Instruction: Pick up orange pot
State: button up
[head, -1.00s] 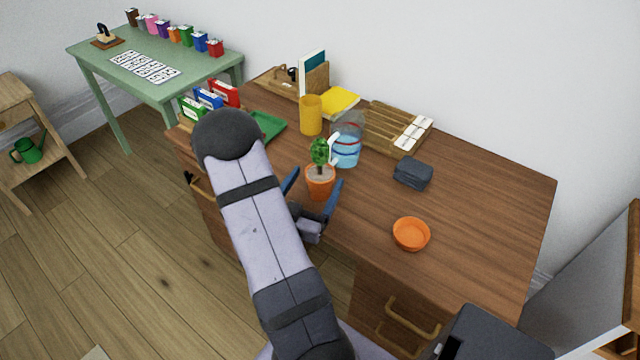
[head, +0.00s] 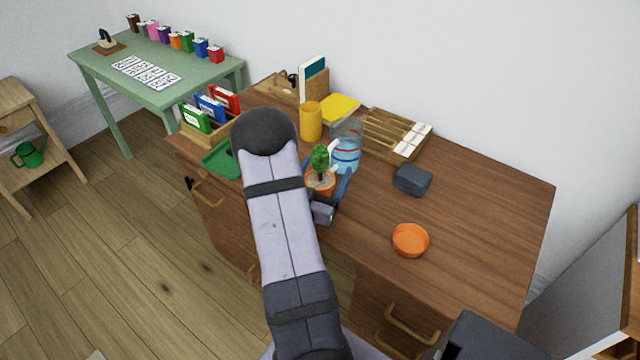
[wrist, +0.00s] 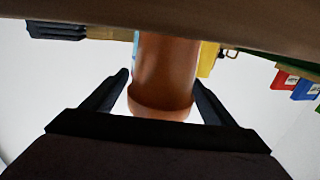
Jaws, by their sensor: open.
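The orange pot (head: 319,183) holds a small green plant (head: 320,158) and stands upright near the front edge of the brown desk. In the wrist view the pot (wrist: 165,75) appears upside down between the two dark fingers of my gripper (wrist: 163,95). The gripper partly hides the pot's lower part in the head view.
A clear pitcher with blue water (head: 346,155) stands close behind the pot, to the right. A yellow cup (head: 311,121) is behind it. The desk's right part is clear.

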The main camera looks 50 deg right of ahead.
aim_at(322, 145)
jog(key=shift+d, duration=0.25)
jog(key=shift+r, duration=0.1)
jog(key=c, duration=1.5)
jog(key=shift+w+r, duration=0.1)
jog(key=shift+r+p, duration=0.6)
jog(key=shift+r, duration=4.3)
